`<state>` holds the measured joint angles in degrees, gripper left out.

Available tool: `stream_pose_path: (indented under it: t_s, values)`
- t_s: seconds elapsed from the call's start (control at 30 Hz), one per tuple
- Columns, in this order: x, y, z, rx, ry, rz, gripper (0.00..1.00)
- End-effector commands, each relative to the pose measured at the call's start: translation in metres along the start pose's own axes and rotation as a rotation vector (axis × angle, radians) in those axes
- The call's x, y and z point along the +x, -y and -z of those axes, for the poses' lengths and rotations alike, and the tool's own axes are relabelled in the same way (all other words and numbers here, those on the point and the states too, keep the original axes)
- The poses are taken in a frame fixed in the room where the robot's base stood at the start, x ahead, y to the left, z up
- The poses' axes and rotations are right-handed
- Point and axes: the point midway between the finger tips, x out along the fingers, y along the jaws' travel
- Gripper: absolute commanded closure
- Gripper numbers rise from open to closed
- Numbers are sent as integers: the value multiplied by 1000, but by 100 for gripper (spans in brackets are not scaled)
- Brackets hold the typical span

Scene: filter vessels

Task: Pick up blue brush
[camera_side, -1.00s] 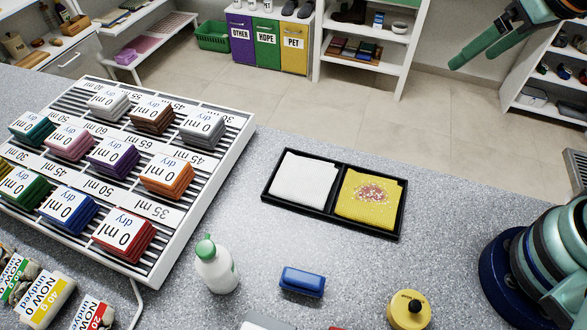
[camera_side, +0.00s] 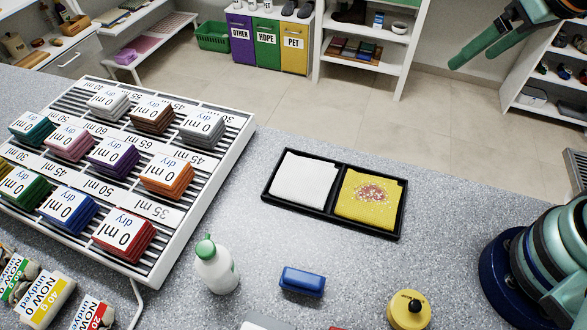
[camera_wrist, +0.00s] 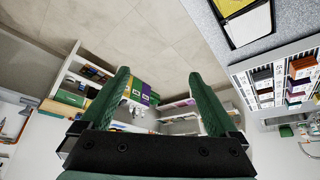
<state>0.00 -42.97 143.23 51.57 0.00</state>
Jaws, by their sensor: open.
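The blue brush (camera_side: 302,281) is a small blue block lying on the grey speckled counter, near the front middle in the side view. A white bottle with a green cap (camera_side: 215,266) stands to its left. A yellow round container (camera_side: 408,310) stands to its right. My gripper (camera_side: 485,48) is high at the upper right of the side view, far above and away from the brush, with nothing between its fingers. In the wrist view, my gripper (camera_wrist: 160,95) shows two green fingers spread wide apart. The brush is not in the wrist view.
A black tray (camera_side: 331,212) with a white cloth and a yellow, speckled cloth lies behind the brush. A white slatted rack (camera_side: 190,215) with several coloured labelled blocks fills the left. Bare counter lies between tray and brush. Grey and red objects are cut off at the bottom edge.

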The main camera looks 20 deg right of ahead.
Motion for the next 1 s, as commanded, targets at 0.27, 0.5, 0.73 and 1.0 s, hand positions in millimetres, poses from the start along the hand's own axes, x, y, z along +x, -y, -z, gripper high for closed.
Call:
stream_pose_path:
  t_s: [0.27,0.5,0.73,1.0]
  values:
    - [0,0,0,0,0,0,5]
    - [0,0,0,0,0,0,0]
    - [5,21,4,41,35,32,0]
    - [27,129,2,262,222,92,0]
